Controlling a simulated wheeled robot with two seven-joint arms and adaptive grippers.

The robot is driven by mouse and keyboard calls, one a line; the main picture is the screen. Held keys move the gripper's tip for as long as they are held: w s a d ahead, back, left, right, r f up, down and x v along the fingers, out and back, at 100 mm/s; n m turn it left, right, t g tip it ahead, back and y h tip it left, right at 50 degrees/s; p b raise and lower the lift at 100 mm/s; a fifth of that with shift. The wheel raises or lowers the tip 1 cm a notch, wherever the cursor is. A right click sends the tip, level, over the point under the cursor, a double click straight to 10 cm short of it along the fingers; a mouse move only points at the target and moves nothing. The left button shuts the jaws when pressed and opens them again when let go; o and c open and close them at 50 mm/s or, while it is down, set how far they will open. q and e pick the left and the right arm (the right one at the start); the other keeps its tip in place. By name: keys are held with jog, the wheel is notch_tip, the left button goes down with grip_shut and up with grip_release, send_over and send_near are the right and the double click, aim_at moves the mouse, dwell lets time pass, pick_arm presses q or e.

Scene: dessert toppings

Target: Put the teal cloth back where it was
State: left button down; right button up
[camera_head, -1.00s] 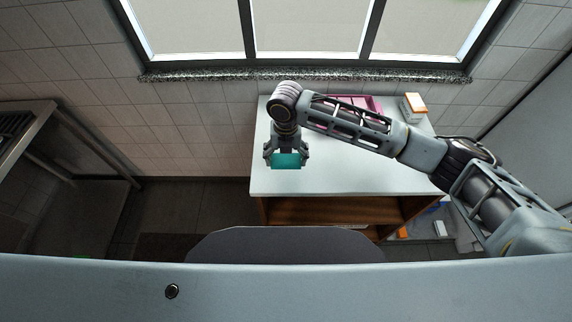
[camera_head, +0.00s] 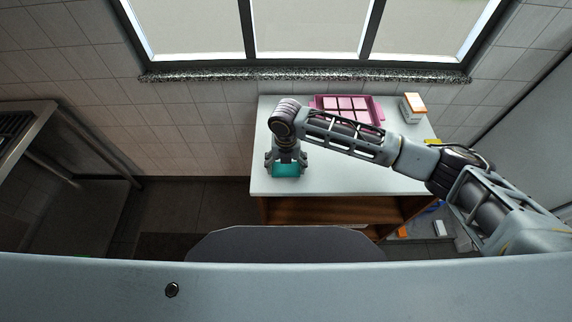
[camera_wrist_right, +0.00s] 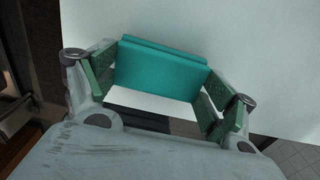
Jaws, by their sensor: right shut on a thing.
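The teal cloth (camera_head: 286,171) is a small folded block between the fingers of my right gripper (camera_head: 286,166), over the left front part of the white table top. In the right wrist view the teal cloth (camera_wrist_right: 160,72) spans the gap between the green finger pads of my right gripper (camera_wrist_right: 163,85), which is shut on it. White table surface shows below and beyond the cloth. I cannot tell whether the cloth touches the table. My left gripper is not in view.
A pink tray (camera_head: 377,104) with several pink squares stands at the back of the white table (camera_head: 262,133). A white and orange box (camera_head: 413,107) stands at the back right. The table's front edge is close to the gripper. The left back of the table is clear.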

aim_at(286, 167)
jog(key=shift+f, duration=0.1)
jog(key=o, duration=0.9)
jog(key=shift+c, duration=0.2)
notch_tip(286, 167, up, 12)
jog(key=b, duration=0.1)
dwell(0.6)
